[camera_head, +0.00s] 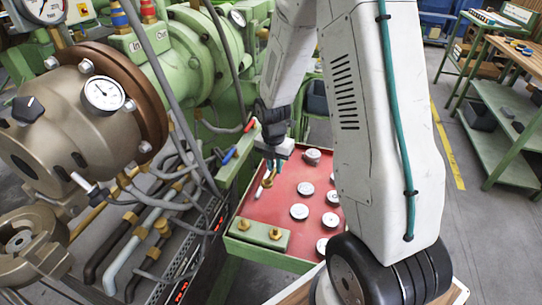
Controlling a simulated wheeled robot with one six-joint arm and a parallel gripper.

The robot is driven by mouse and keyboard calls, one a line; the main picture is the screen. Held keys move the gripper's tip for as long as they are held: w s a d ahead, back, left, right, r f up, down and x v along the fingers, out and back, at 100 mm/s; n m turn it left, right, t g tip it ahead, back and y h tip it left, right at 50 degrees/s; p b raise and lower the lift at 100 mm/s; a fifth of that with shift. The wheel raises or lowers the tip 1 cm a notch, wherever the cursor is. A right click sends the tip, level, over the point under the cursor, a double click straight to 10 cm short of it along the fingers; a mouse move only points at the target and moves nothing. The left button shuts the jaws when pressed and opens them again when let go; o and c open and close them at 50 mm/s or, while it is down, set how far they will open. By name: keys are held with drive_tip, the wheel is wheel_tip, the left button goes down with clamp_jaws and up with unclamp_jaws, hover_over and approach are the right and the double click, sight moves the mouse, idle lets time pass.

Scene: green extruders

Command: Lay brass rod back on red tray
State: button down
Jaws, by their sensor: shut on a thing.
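The red tray (280,204) lies on a green stand, low in the middle of the view, left of my white arm. My gripper (273,166) points down over the tray's back left part. Its small teal fingers are shut on the brass rod (266,183). The rod is a short, thin, slanting piece at the tray's left side; its upper end is hidden at the fingers. I cannot tell whether the rod touches the tray.
A green workbench (510,105) stands right.

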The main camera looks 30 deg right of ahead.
drive_tip(key=shift+w+d+f+n+t, duration=0.1)
drive_tip(key=shift+w+d+n+t, duration=0.05)
drive_tip(key=shift+d+n, duration=0.3)
drive_tip(key=shift+w+d+f+n+t, duration=0.1)
drive_tip(key=shift+w+d+n+t, duration=0.05)
drive_tip(key=shift+d+n, duration=0.25)
drive_tip(key=shift+f, duration=5.55)
drive_tip(key=c, duration=1.3)
unclamp_jaws()
